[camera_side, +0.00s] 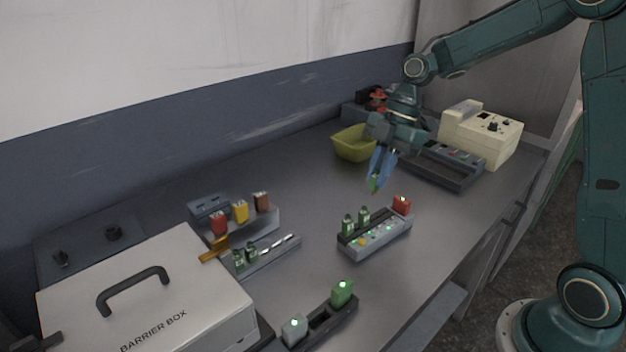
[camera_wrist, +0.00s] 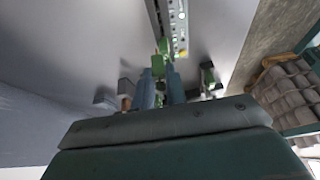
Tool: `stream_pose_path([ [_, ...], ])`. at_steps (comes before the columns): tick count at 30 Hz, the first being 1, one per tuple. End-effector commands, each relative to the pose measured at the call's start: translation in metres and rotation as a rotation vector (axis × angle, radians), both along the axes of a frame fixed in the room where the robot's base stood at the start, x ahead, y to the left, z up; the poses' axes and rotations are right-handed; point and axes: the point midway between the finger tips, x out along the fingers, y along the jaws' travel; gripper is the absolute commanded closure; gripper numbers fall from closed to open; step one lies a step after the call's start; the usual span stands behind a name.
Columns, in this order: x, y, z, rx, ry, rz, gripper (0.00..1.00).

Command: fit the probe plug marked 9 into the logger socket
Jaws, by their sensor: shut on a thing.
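My gripper (camera_side: 378,172) points down above the bench, with its blue fingers shut on a small green plug (camera_side: 374,184). In the wrist view the fingers (camera_wrist: 160,90) close around the green plug (camera_wrist: 158,66). I cannot read any number on it. A grey block with lit buttons (camera_side: 374,246), which looks like the logger, lies below and slightly right of the held plug. Two green plugs (camera_side: 348,225) stand upright in it, and a red block (camera_side: 401,205) sits at its far end. The held plug is apart from the block. Which socket is free is not clear.
A yellow-green bin (camera_side: 353,144) stands behind my gripper, with a cream instrument (camera_side: 484,136) to its right. A grey rack (camera_side: 262,250) with coloured and green plugs is left. A barrier box (camera_side: 150,300) and a dark holder with lit blocks (camera_side: 325,322) are in front.

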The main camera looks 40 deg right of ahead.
Motion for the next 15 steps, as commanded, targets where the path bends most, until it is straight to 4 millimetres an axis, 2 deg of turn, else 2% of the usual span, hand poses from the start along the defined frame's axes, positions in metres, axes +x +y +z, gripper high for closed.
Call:
stream_pose_path([
  [6,-0.0111,-0.01,-0.0084,-0.008,0.001,-0.002,1.0],
  [15,-0.0116,-0.0103,-0.0096,-0.009,0.002,-0.001,1.0],
])
